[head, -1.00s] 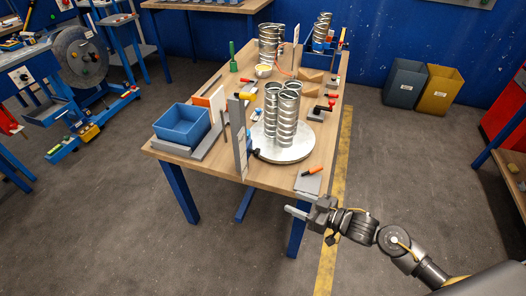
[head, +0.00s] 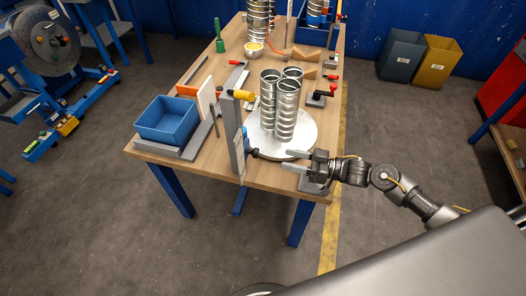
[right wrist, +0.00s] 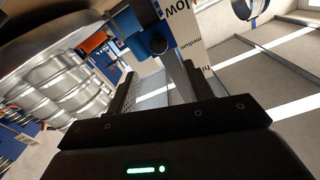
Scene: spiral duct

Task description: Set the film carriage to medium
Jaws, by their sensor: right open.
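The film carriage (head: 251,152) is a small blue block with a dark knob, low on the right side of a grey upright mast (head: 232,140) at the table's front. In the right wrist view the blue carriage (right wrist: 142,32) is beside the "low" label; "medium" and part of a "hi…" label show farther along the white label strip (right wrist: 188,32). My right gripper (head: 288,160) is open and empty, to the right of the carriage, its fingers pointing left at the mast. In the right wrist view the carriage lies beyond the open fingers (right wrist: 157,78), apart from them. My left gripper is not in view.
A round turntable (head: 303,136) bearing several spiral metal ducts (head: 287,110) stands just behind my right gripper. A blue bin (head: 166,119) is left of the mast. Clamps and a yellow-handled tool (head: 243,95) lie around. The floor in front is clear.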

